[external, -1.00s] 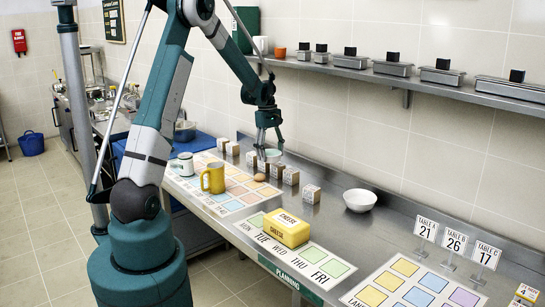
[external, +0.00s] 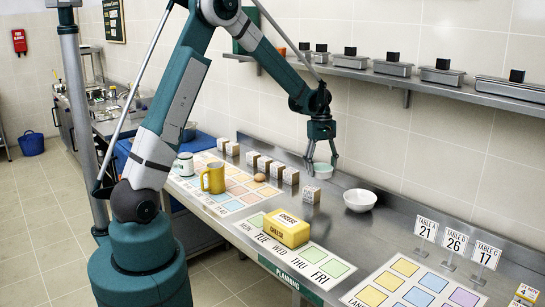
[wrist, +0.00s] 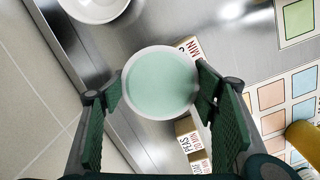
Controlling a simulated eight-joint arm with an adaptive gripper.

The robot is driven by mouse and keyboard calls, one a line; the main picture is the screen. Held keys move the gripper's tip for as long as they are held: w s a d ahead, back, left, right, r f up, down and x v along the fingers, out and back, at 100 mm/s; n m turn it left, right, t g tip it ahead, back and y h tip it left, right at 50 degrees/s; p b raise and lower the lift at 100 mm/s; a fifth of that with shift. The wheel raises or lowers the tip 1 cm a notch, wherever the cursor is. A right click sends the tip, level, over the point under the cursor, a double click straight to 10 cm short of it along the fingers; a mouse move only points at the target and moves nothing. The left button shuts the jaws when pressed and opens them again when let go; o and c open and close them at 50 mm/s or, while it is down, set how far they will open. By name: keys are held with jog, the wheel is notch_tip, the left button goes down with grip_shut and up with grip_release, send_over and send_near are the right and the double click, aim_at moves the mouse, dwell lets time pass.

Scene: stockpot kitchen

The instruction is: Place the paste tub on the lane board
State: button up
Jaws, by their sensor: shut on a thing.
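The paste tub (external: 323,171), round and pale mint green, is between the fingers of my gripper (external: 321,160). The wrist view shows the tub (wrist: 160,82) from above, with a white rim and green top, and my gripper (wrist: 159,88) shut on it from both sides. It hangs above the steel counter, just left of the white bowl. The lane board (external: 380,277) lies at the right front of the counter, with yellow, blue and purple squares. Part of it is cut off by the frame's bottom edge.
The white bowl (external: 360,200) and a small labelled box (external: 311,194) stand near the tub. A yellow cheese box (external: 287,229) sits on the planning board (external: 331,262). Table signs (external: 455,244) stand behind the lane board. A shelf (external: 430,82) with lidded pans runs above.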

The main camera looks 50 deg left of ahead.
jog(key=s+d+m, duration=0.1)
jog(key=d+m, duration=0.1)
jog(key=d, duration=1.5)
jog(key=m+b, duration=0.1)
jog(key=m, duration=0.6)
send_over(408, 291)
jog(key=shift+w+a+g+y, duration=0.1)
jog(key=shift+w+g+y, duration=0.2)
jog(key=shift+f, duration=3.05)
jog(key=shift+f, duration=0.1)
jog(key=shift+f+b, duration=0.35)
jog(key=shift+f, duration=1.45)
